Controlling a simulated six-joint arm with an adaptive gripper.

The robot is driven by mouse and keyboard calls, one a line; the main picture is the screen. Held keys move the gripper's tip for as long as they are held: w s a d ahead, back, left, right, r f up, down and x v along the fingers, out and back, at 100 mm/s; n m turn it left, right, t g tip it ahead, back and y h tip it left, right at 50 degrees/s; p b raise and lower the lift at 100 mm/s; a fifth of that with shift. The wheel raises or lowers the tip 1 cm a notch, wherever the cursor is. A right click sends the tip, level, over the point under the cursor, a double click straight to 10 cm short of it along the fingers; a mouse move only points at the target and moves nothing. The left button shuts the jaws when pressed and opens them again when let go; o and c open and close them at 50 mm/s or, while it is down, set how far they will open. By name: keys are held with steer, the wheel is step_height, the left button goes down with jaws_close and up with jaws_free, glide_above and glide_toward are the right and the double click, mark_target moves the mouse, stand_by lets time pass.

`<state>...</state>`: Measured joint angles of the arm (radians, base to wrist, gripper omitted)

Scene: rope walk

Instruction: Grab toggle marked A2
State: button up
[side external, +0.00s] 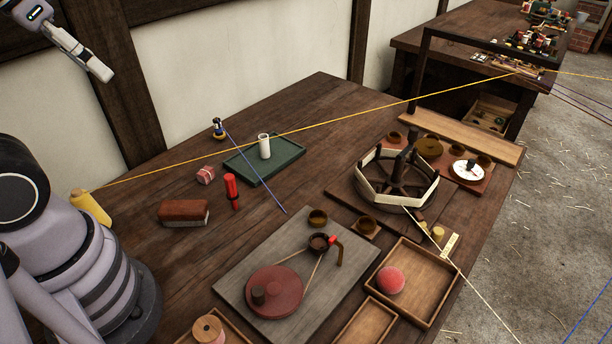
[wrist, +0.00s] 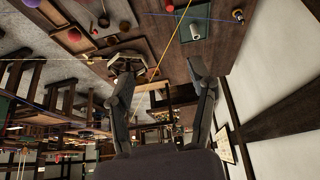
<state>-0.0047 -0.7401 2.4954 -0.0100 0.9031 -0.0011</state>
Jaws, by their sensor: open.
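I cannot read the mark A2 on anything in either view, so I cannot tell which thing is the toggle. A yellow marked strip (side external: 450,246) lies right of the wheel, its marks too small to read. My gripper (side external: 103,72) is at the top left of the side view, high above the table and far from these things. In the wrist view my gripper (wrist: 164,74) has its two fingers wide apart with nothing between them.
The wooden table (side external: 135,190) bears a green tray (side external: 251,176) with a white cylinder (side external: 264,146), a slatted wheel (side external: 397,180), a grey board (side external: 232,283) and a wooden tray (side external: 434,268) with a red ball (side external: 390,281). A yellow rope (side external: 340,121) crosses above. Open room surrounds my gripper.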

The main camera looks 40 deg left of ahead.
steer(key=w+f+n+g+h, duration=0.35)
steer(key=w+n+h, duration=0.45)
steer(key=w, duration=0.7)
steer(key=n+t+y, duration=0.2)
steer(key=n+t, duration=1.3)
steer(key=n, duration=0.9)
glide_above(216, 120)
steer(key=v, duration=0.5)
step_height(216, 120, down, 26)
steer(key=shift+y, duration=0.4)
step_height(216, 120, down, 7)
steer(key=shift+r, duration=0.25)
steer(key=x, duration=0.5)
steer(key=shift+f, duration=0.3)
